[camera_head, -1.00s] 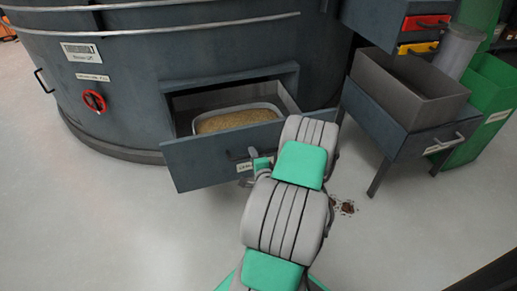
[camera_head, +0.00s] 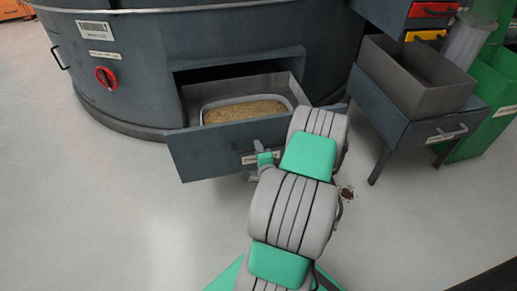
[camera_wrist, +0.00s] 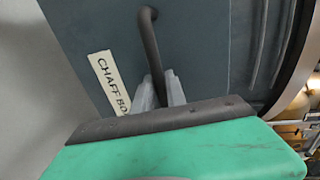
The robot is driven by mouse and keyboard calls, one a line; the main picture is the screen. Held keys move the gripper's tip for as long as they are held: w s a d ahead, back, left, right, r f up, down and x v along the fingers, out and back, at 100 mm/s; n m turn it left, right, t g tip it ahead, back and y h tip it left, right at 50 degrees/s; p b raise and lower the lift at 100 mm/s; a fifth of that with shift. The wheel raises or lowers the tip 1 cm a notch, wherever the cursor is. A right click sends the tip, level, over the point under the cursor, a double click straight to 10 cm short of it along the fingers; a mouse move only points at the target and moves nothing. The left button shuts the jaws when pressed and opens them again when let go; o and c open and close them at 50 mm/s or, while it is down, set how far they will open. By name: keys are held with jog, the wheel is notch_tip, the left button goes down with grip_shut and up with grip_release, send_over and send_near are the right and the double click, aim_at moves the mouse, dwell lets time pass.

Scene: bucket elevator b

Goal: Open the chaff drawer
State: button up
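The chaff drawer (camera_head: 205,155) is pulled well out of the dark round machine. Inside it is a pale tray (camera_head: 203,113) with golden-brown loose material. In the wrist view, a white label reading "CHAFF BO" (camera_wrist: 109,83) is on the drawer front, partly covered by my gripper. A dark bar handle (camera_wrist: 149,40) stands beside it. My gripper (camera_wrist: 161,92) has its two pale fingers on either side of this bar and looks shut on it. In the head view my gripper (camera_head: 265,162) is at the drawer front, and my arm hides the front's right part.
The round machine (camera_head: 135,50) has a red knob (camera_head: 106,76). At right stand a grey open box (camera_head: 385,62) on a legged unit with a handle, and green bins (camera_head: 490,95). The floor at left is clear.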

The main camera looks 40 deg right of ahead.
jog(key=o, duration=0.4)
jog(key=v, duration=0.7)
jog(key=shift+s+a+p, duration=0.15)
jog(key=shift+s+p, duration=0.15)
jog(key=shift+p, duration=0.1)
